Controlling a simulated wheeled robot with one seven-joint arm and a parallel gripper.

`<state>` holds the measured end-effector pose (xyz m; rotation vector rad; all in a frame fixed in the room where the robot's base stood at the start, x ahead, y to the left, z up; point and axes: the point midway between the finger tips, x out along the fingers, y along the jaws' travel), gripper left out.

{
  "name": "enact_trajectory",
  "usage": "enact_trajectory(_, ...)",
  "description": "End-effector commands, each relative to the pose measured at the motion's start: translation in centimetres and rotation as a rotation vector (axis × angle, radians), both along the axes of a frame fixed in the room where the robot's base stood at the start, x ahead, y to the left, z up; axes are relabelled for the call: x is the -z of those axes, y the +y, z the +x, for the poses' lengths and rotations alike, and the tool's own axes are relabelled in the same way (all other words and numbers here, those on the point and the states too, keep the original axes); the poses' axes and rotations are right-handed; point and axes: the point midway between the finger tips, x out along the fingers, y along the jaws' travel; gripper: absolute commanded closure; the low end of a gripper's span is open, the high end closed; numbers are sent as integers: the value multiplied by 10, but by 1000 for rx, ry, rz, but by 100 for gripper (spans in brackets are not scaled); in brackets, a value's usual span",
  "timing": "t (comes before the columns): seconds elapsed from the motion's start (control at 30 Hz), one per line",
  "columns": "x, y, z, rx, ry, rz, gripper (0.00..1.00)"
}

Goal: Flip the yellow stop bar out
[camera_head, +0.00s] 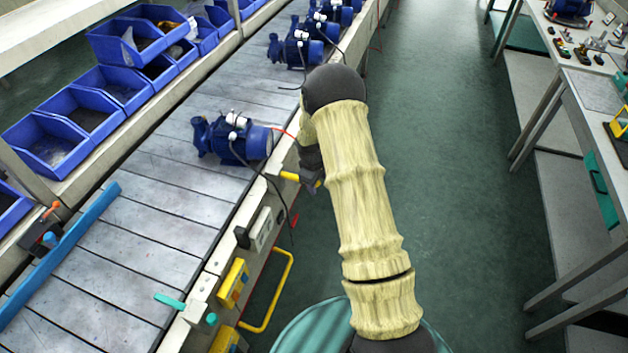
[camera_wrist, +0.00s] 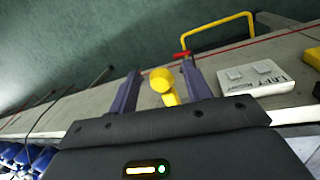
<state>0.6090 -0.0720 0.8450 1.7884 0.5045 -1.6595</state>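The yellow stop bar (camera_head: 289,176) is at the right edge of the conveyor, beside the nearest blue pump. In the wrist view its rounded yellow end (camera_wrist: 161,79) is between the two dark fingers of my gripper (camera_wrist: 161,86). A small gap shows on each side of it, so my gripper is open around the bar and not closed on it. In the head view my gripper (camera_head: 312,181) is partly hidden by my arm, at the bar's right end. The bar's far part is hard to see in the wrist view.
A blue pump (camera_head: 233,139) stands on the conveyor (camera_head: 150,215), its cable hanging over the edge. A white labelled box (camera_wrist: 254,78) and a yellow loop handle (camera_head: 287,290) are close by on the conveyor's side. The green floor (camera_head: 450,200) to the right is clear.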

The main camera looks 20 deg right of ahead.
Motion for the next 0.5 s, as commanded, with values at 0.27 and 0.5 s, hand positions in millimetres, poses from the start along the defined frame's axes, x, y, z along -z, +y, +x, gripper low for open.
enact_trajectory(0.27, 0, 1, 0, 0, -1, 1, 50)
enact_trajectory(0.5, -16, 4, -1, -2, -3, 0, 50)
